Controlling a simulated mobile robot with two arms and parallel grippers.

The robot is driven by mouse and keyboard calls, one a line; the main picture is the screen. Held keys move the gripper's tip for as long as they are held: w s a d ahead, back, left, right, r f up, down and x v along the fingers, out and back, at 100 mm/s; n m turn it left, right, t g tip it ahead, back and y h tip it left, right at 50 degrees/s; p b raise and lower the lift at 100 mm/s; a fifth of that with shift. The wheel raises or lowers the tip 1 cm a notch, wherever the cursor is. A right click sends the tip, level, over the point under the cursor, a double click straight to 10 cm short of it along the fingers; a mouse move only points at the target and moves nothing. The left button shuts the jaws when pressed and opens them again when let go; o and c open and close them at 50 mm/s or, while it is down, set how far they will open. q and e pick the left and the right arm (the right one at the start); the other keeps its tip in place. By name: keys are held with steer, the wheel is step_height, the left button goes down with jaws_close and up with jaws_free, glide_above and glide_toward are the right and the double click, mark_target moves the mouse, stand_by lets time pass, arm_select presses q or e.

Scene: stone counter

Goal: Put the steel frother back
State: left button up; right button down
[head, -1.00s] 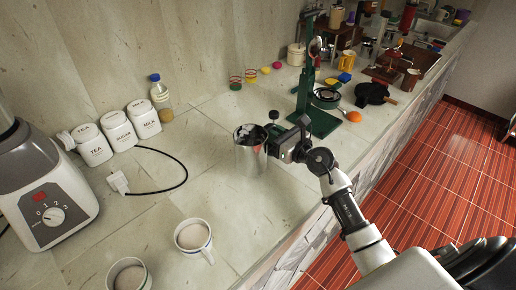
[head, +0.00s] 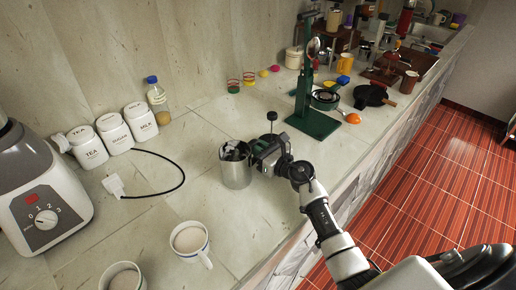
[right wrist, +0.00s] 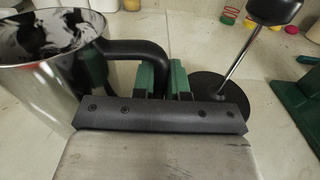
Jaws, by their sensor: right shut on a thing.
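The steel frother (head: 236,174) is a shiny open metal jug with a black handle, in the middle of the counter in the head view. It also fills the left of the right wrist view (right wrist: 45,85), upright or nearly so. My right gripper (head: 262,160) is at its right side, with green fingers (right wrist: 163,80) shut on the handle. I cannot tell whether its base touches the counter. A black disc with a thin rod and dark knob (right wrist: 222,95) stands just beyond the fingers; its knob shows in the head view (head: 272,115). My left gripper is not in view.
Two cups (head: 190,240) stand near the front, left of the frother. A blender (head: 45,210), white jars (head: 113,133) and a bottle (head: 157,97) stand further left. A green stand (head: 313,122) rises behind right.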

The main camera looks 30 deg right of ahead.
steer(key=c, duration=1.1)
jaws_free()
steer(key=shift+f, duration=0.1)
steer(key=shift+c, duration=0.2)
steer(key=shift+s+r, duration=0.1)
steer(key=shift+r, duration=0.1)
steer(key=b+v, duration=0.1)
steer(key=v, duration=0.9)
steer(key=shift+s+d+f, duration=0.1)
steer(key=shift+s+d, duration=0.1)
steer(key=shift+s, duration=0.1)
steer(key=shift+s+d, duration=0.2)
steer(key=shift+s, duration=0.35)
